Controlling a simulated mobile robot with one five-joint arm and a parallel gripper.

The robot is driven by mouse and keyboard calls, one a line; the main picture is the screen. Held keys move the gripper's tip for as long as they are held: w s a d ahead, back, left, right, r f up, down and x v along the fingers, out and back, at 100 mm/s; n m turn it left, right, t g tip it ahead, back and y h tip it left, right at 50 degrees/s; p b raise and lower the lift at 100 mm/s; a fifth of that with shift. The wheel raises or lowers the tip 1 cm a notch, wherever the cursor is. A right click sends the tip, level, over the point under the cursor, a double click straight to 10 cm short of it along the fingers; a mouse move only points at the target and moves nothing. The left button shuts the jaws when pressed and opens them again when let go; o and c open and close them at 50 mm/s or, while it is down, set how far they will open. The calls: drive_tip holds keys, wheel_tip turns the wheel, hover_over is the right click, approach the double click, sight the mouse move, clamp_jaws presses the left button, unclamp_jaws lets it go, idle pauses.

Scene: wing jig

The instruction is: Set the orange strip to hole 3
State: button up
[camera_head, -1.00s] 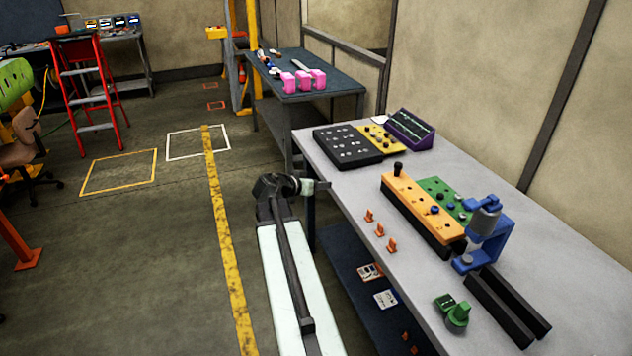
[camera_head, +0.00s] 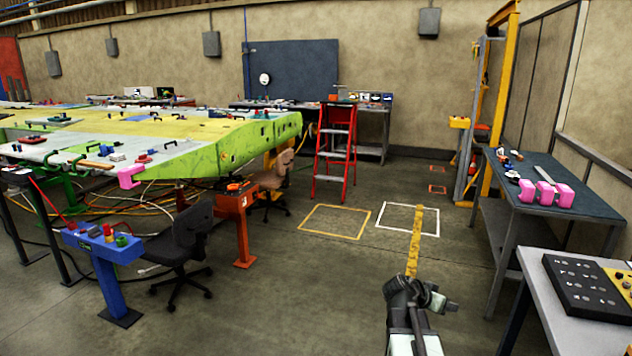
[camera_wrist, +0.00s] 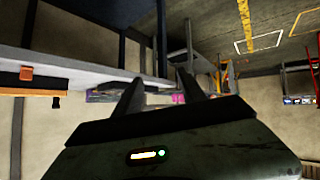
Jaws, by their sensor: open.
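My gripper (camera_head: 436,300) is at the lower right of the head view, over the floor left of the near grey bench. In the wrist view its two fingers (camera_wrist: 160,92) stand apart with nothing between them. The wrist picture appears upside down. An orange bar (camera_wrist: 38,93) with a dark knob at its end shows at the left there, along the bench; it looks like the orange strip, apart from my fingers. No orange strip or numbered holes show in the head view now.
The near grey bench (camera_head: 556,308) carries a black panel (camera_head: 588,286) and a yellow panel at the right edge. A dark table (camera_head: 560,190) with pink blocks stands behind. A blue stand (camera_head: 105,250) and chair (camera_head: 183,248) are at left. Floor between is clear.

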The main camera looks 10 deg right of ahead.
drive_tip(key=w+a+f+n+y, duration=0.2)
drive_tip(key=a+f+n+y, duration=0.1)
drive_tip(key=a, duration=1.3)
drive_tip(key=s+a+f+n+g+y, duration=0.1)
drive_tip(key=s+a+f+n+y, duration=0.1)
drive_tip(key=a, duration=0.4)
drive_tip(key=s+a+f+n+g+y, duration=0.1)
drive_tip(key=s+a+n+y, duration=0.2)
drive_tip(key=a, duration=0.4)
drive_tip(key=s+a+f+n+g+y+p, duration=0.1)
drive_tip(key=s+a+f+n+y, duration=0.1)
drive_tip(key=s+a+n, duration=0.2)
drive_tip(key=a, duration=0.3)
drive_tip(key=shift+a+f, duration=0.25)
drive_tip(key=shift+f, duration=0.05)
clamp_jaws()
drive_tip(key=shift+d, duration=0.15)
